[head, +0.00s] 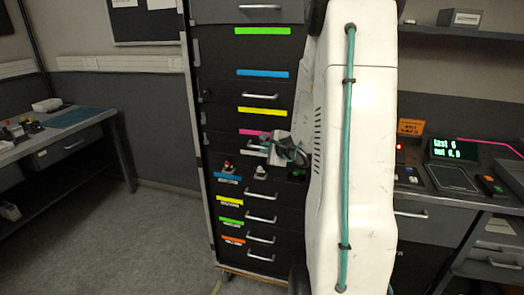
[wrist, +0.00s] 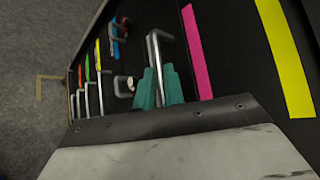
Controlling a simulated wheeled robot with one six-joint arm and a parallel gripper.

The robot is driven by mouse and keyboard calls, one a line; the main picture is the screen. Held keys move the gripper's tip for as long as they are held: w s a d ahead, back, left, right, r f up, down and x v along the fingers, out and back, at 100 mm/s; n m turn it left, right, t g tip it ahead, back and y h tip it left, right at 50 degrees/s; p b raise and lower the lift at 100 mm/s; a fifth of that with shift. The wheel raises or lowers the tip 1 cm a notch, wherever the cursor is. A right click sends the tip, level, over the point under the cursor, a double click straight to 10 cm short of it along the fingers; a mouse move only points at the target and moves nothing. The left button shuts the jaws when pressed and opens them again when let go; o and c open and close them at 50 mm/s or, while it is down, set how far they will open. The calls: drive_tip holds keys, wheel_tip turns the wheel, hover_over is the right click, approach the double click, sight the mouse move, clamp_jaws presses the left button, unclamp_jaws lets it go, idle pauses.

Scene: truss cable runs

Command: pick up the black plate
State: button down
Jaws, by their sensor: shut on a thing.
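My gripper (head: 287,150) is at the front of the black drawer cabinet, by the pink-labelled drawer. In the wrist view its teal fingers (wrist: 157,88) are closed around a bent metal drawer handle (wrist: 157,42). The same handle shows partly in the head view (head: 256,149), left of the fingers. The pink label (wrist: 196,50) lies beside the handle. I cannot make out a separate black plate in either view; the drawer fronts are black, and my white arm hides part of the cabinet.
More handled drawers with coloured labels (head: 230,222) lie below. Small objects (head: 228,167) sit at the cabinet front just under the gripper. A workbench (head: 50,140) stands left; a console with a green-text screen (head: 455,147) stands right. Grey floor (head: 130,245) is clear on the left.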

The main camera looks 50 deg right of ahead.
drive_tip(key=w+r+v, duration=0.1)
drive_tip(key=r+v, duration=0.1)
drive_tip(key=v, duration=1.1)
drive_tip(key=shift+s, duration=0.25)
drive_tip(key=shift+d+r, duration=0.15)
drive_tip(key=shift+r, duration=0.15)
